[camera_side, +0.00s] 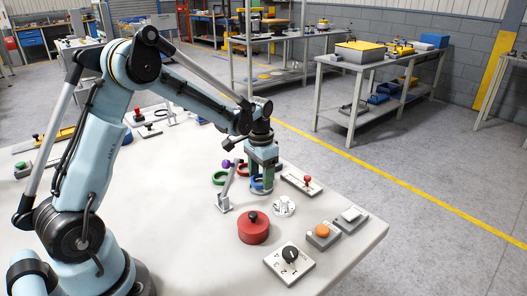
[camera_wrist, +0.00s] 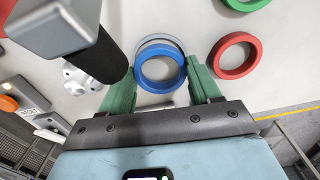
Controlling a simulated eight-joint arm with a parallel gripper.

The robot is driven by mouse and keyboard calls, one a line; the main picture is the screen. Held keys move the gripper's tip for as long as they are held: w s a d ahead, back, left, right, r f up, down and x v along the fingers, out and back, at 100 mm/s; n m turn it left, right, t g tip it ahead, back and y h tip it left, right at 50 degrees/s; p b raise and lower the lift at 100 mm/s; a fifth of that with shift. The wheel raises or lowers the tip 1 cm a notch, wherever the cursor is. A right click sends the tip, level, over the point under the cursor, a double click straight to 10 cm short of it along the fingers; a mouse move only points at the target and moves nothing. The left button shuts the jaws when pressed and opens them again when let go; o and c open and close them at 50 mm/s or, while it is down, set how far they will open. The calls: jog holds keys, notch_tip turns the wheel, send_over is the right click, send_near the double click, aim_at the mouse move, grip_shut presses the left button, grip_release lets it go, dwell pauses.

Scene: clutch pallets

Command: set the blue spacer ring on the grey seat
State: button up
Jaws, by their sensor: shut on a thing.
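The blue spacer ring (camera_wrist: 161,88) is between the two green fingers of my gripper (camera_wrist: 161,66) in the wrist view, and the gripper is shut on it. In the side view the blue ring (camera_side: 257,184) shows low between the fingers of my gripper (camera_side: 262,178). The grey seat (camera_wrist: 159,38) shows in the wrist view as a pale arc beyond the ring's far edge. The ring covers most of it and looks slightly off its centre. I cannot tell whether ring and seat touch.
A red ring (camera_wrist: 235,73) and a green ring (camera_wrist: 246,5) lie to the right in the wrist view. A purple-knobbed lever (camera_side: 227,164) stands close beside my gripper. A white knob (camera_side: 284,206), a red round box (camera_side: 253,228) and a dial box (camera_side: 290,263) stand nearer the camera.

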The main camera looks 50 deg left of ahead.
jog(key=shift+f, duration=0.5)
jog(key=o, duration=0.7)
jog(key=shift+o, duration=0.2)
notch_tip(320, 180, up, 11)
dwell(0.8)
